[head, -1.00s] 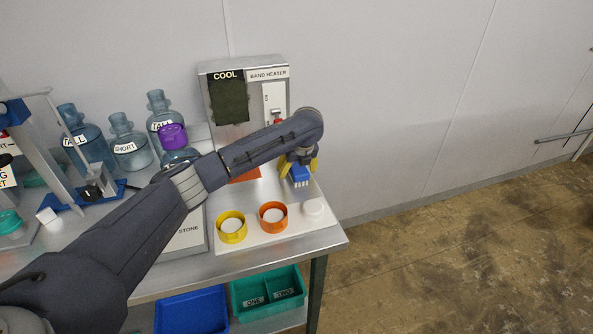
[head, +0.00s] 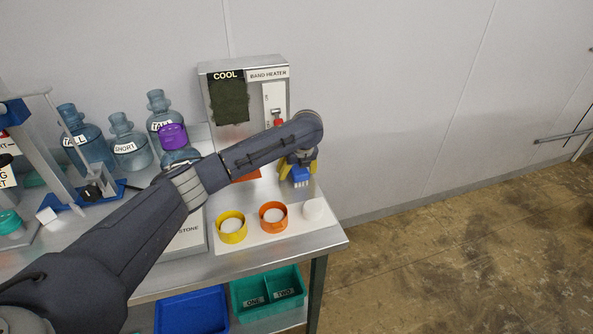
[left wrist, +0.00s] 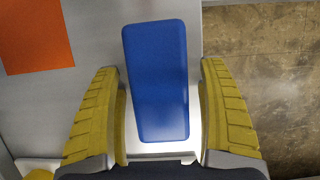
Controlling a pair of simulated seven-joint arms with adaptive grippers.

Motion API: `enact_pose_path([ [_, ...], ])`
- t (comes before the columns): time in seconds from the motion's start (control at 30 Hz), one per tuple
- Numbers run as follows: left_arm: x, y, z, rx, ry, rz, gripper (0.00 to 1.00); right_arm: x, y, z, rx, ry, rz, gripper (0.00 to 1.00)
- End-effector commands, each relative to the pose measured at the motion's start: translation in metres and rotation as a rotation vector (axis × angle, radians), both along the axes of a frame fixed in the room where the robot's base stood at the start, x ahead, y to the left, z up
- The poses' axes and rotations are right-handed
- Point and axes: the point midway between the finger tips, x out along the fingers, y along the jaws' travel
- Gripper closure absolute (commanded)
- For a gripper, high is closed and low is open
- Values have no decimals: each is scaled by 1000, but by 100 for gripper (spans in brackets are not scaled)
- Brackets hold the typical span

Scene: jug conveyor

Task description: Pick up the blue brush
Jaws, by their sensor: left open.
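The blue brush (head: 300,174) is at the right end of the bench, with its white bristles facing the front in the head view. In the left wrist view the blue brush (left wrist: 157,80) lies between the two yellow fingers. My left gripper (head: 298,168) is open around it, with a finger on each side; it also shows in the left wrist view (left wrist: 162,95). A gap shows between the brush and each finger there. My right gripper is not in view.
A yellow ring cup (head: 232,238), an orange ring cup (head: 264,225) and a white round piece (head: 314,210) stand in front of the brush. The band heater box (head: 270,88) stands behind. An orange sheet (left wrist: 36,36) lies left of the brush. The bench edge is close on the right.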

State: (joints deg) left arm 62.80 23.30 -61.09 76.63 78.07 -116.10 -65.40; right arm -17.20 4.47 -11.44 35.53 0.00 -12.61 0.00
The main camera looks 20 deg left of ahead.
Motion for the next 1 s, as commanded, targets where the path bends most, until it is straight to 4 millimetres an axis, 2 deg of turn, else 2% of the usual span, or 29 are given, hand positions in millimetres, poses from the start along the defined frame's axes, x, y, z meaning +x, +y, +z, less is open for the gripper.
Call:
enact_pose_path([
  [0.27,0,0,0,0,0,0,23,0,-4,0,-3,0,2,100],
  [0.8,0,0,0,0,0,0,85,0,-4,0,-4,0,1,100],
  [1.0,0,0,0,0,0,0,85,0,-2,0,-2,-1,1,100],
])
